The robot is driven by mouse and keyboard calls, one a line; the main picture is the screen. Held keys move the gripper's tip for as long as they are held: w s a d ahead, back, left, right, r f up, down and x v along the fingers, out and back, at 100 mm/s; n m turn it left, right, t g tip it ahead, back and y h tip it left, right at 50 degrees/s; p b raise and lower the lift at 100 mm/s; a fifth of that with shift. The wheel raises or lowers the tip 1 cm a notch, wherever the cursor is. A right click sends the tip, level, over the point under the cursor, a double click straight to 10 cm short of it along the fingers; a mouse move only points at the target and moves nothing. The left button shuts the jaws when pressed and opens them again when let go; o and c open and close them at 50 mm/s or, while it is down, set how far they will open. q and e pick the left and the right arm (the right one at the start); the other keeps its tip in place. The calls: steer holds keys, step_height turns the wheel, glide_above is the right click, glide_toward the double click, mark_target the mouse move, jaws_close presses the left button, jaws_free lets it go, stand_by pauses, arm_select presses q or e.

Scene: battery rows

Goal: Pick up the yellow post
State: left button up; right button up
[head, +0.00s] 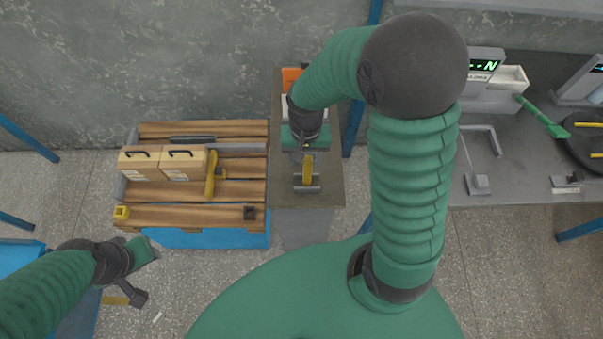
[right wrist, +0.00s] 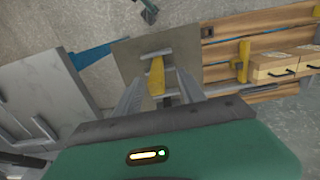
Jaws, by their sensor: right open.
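The yellow post (head: 308,170) is on the narrow grey stand (head: 325,192), with grey crossbars at its two ends. It also shows in the right wrist view (right wrist: 156,76). My right gripper (head: 307,157) is open above the stand. In the right wrist view, its two grey fingers (right wrist: 160,88) appear on either side of the post, with gaps visible. Whether they are down at its height I cannot tell. My left gripper (head: 143,270) is low at the left, away from the post; its jaw state is unclear.
A wooden-slatted bench (head: 190,217) left of the stand holds two tan boxes (head: 140,163), another yellow piece (head: 211,175) and a yellow block (head: 121,212). Orange and white items sit at the stand's back. A grey table (head: 500,180) with a scale is at right.

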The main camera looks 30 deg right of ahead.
mark_target(308, 169)
steer(key=f, duration=0.2)
steer(key=d+f, duration=0.1)
steer(key=f, duration=0.1)
steer(key=d+f, duration=0.1)
steer(key=f, duration=0.1)
steer(key=shift+w+f, duration=0.25)
steer(key=shift+f, duration=0.1)
steer(key=shift+a+f, duration=0.15)
steer(key=shift+f, duration=0.15)
steer(key=shift+a, duration=0.3)
steer(key=shift+a+r, duration=0.1)
steer(key=shift+c, duration=0.9)
steer(key=shift+d, duration=0.3)
jaws_close()
